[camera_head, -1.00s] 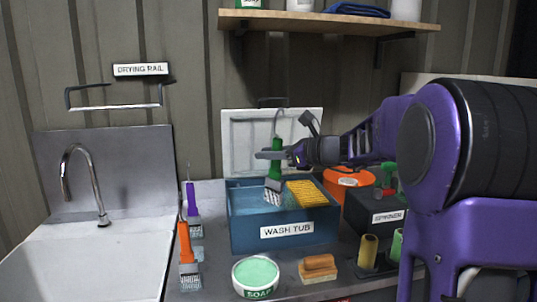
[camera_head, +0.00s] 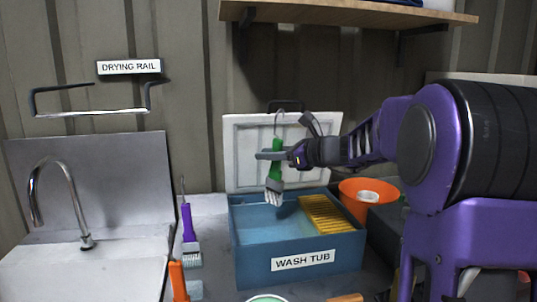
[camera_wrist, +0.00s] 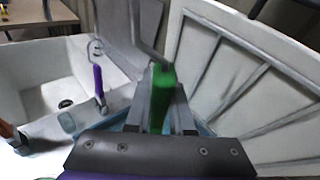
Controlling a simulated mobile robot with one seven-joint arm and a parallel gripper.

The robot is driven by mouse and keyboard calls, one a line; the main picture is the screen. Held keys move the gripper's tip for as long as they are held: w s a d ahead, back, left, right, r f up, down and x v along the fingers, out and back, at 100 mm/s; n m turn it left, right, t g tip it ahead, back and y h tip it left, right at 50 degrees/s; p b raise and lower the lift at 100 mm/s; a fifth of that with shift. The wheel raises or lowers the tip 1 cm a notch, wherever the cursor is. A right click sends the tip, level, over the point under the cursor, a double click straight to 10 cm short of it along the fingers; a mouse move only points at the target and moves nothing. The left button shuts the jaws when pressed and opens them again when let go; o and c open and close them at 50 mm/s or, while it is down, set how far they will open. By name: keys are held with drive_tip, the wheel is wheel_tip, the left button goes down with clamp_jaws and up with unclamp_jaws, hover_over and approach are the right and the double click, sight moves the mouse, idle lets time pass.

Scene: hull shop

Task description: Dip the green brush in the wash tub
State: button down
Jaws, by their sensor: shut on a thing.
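My gripper (camera_head: 270,155) is shut on the handle of the green brush (camera_head: 276,172). The brush hangs with its pale bristles down and its wire hook up. In the wrist view the green handle (camera_wrist: 161,95) stands between the fingers. The wash tub (camera_head: 300,277) is a blue labelled box with pale blue water in it. The bristles show over the back left part of the tub, with a dark shadow beside them; they look clear of the water, at about rim height. The brush's lower end is hidden in the wrist view.
A yellow ribbed board (camera_head: 327,215) sits in the tub's right side. An orange bucket (camera_head: 352,207) stands behind right. A white panel (camera_head: 240,160) leans behind the tub.

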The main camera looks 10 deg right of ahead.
sight(268, 186)
wheel_tip(268, 186, down, 9)
drive_tip(key=b, duration=0.6)
drive_tip(key=shift+r, duration=0.1)
drive_tip(key=shift+f, duration=2.4)
wheel_tip(268, 186, up, 13)
drive_tip(key=p, duration=1)
drive_tip(key=shift+f+p, duration=0.1)
drive_tip(key=shift+p, duration=0.3)
